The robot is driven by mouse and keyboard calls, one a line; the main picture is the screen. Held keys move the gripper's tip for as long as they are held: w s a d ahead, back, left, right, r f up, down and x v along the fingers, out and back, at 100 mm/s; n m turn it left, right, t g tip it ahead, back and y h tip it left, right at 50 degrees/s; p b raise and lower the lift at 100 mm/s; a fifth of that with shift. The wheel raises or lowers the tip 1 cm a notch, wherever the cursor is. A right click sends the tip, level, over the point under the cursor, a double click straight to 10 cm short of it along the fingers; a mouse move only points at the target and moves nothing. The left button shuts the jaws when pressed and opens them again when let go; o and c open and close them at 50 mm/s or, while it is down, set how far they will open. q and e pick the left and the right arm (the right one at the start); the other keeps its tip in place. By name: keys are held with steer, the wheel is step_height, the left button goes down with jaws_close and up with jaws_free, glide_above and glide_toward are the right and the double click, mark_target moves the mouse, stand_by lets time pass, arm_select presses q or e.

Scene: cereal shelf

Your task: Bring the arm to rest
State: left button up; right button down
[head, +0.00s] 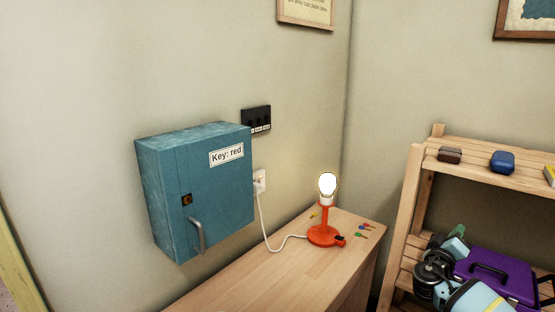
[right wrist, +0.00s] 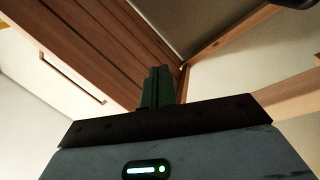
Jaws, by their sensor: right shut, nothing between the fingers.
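My right gripper (head: 458,232) is at the lower right of the head view, in front of the wooden shelf. Its green fingers point upward. In the right wrist view the two green fingers (right wrist: 157,88) are together, with nothing between them. Part of my right arm, with black and light blue parts, shows below the gripper. My left gripper is not in view.
The wooden shelf (head: 411,215) holds a purple case (head: 495,270) and small items on top. A desk (head: 262,284) carries a lit orange lamp (head: 324,236) and several small keys (head: 362,231). A blue key cabinet (head: 200,190) is shut on the wall.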

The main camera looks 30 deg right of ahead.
steer(key=w+a+f+n+t+y, duration=0.5)
steer(key=w+f+n+t+y, duration=0.15)
steer(key=w+f+y, duration=0.25)
steer(key=w+a+f+n+t+y, duration=0.2)
steer(key=a+f+n+y, duration=0.4)
steer(key=a, duration=0.4)
steer(key=s+a+f+m+g+y, duration=0.1)
steer(key=s+a+f+y, duration=0.1)
steer(key=s+a+f, duration=0.7)
steer(key=s+a+f+m+g+y, duration=0.25)
steer(key=s+a+f, duration=0.35)
steer(key=a, duration=0.5)
steer(key=s+a+f+m+g+y, duration=0.1)
steer(key=s+a+f+m+y, duration=0.1)
steer(key=s+a, duration=1.4)
steer(key=shift+s+a+f+m, duration=0.35)
steer(key=shift+a+f+m, duration=0.2)
steer(key=shift+a, duration=0.5)
steer(key=shift+y, duration=0.25)
